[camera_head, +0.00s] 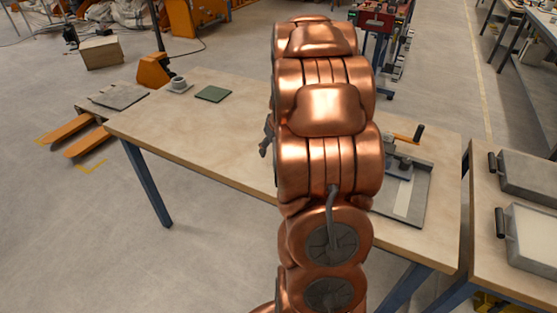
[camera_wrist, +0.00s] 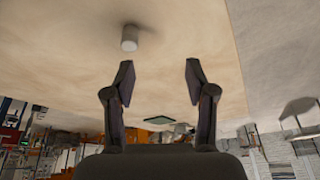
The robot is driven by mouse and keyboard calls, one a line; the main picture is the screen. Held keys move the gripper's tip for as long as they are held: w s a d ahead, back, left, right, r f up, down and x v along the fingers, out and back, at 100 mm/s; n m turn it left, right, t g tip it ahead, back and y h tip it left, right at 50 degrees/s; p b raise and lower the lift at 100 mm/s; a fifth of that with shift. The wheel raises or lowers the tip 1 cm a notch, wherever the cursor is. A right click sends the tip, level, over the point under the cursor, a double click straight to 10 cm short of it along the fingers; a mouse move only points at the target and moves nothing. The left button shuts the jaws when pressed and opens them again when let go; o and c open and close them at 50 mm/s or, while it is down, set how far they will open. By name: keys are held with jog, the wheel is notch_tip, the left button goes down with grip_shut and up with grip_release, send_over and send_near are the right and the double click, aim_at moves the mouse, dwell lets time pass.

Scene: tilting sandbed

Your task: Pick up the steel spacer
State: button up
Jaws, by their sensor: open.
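The steel spacer, a small light-grey cylinder (camera_wrist: 129,40), stands on the wooden table top in the wrist view, above and a little left of the gap between the fingertips. It is apart from them. I do not see it in the head view, where my copper arm covers the middle of the table. My gripper (camera_wrist: 158,70) is open and empty, its two dark fingers spread wide. In the head view only a dark part of my gripper (camera_head: 266,142) shows, at the left edge of the arm.
On the wooden table (camera_head: 190,130) lie a green square (camera_head: 213,94) and a grey cup-like piece on a plate (camera_head: 178,85), toward the far left. A grey tray with an orange-handled clamp (camera_head: 408,195) is at the right. The left table area between is mostly clear.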

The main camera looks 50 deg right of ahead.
jog(key=shift+w+d+f+p, duration=0.45)
jog(key=shift+d+f, duration=0.4)
jog(key=shift+f, duration=0.6)
jog(key=shift+w+d+f+p, duration=0.3)
jog(key=shift+d+f+p, duration=0.35)
jog(key=shift+f, duration=0.8)
jog(key=shift+w+d+f+p, duration=0.4)
jog(key=shift+d+f, duration=0.6)
jog(key=shift+f, duration=0.45)
jog(key=shift+c, duration=0.2)
grip_shut()
